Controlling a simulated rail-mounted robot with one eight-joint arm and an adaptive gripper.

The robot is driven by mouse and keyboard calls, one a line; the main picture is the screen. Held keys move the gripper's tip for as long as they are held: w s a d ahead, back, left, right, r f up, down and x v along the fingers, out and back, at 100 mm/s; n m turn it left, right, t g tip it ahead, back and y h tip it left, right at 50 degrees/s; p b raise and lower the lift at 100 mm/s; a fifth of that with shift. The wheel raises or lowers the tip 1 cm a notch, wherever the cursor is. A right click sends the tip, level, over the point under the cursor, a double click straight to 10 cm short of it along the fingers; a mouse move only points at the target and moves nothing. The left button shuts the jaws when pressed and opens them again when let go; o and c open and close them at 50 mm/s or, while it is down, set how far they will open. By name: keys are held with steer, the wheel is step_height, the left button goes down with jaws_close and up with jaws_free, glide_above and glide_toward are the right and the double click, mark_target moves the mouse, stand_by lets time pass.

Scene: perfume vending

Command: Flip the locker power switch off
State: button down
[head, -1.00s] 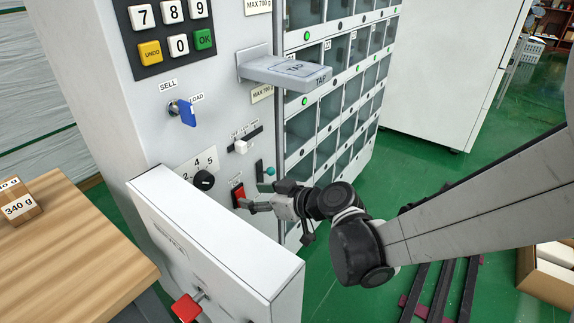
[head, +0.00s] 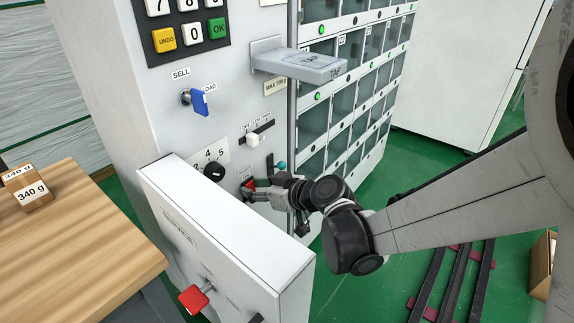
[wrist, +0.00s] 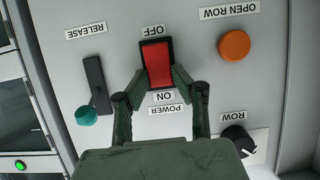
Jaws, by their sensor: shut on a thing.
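The red power switch (wrist: 158,64) is a rocker in a black frame on the grey panel, upside down in the wrist view. Its OFF label (wrist: 156,31) is above it and its ON label (wrist: 164,97) below it in that view. My gripper (wrist: 159,86) is shut on the switch, one finger at each side near the ON end. I cannot tell which end of the rocker is pressed in. In the head view my gripper (head: 250,191) reaches the panel from the right and covers most of the switch (head: 247,184).
A teal-knobbed release lever (wrist: 88,112), an orange open-row button (wrist: 234,45) and a black row knob (wrist: 238,139) surround the switch. A white door-like panel (head: 225,220) stands in front, left of my gripper. A grey tap shelf (head: 300,62) juts out above.

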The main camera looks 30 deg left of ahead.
mark_target(243, 154)
steer(key=shift+d+f+t+y, duration=0.15)
steer(key=shift+f+t+y, duration=0.1)
steer(key=shift+y, duration=0.7)
steer(key=shift+d+f+t+y, duration=0.15)
steer(key=shift+f+y, duration=0.05)
steer(key=shift+y, duration=0.75)
steer(key=c, duration=1.4)
jaws_free()
steer(key=shift+c, duration=0.2)
steer(key=shift+r, duration=0.1)
steer(key=shift+r, duration=4.9)
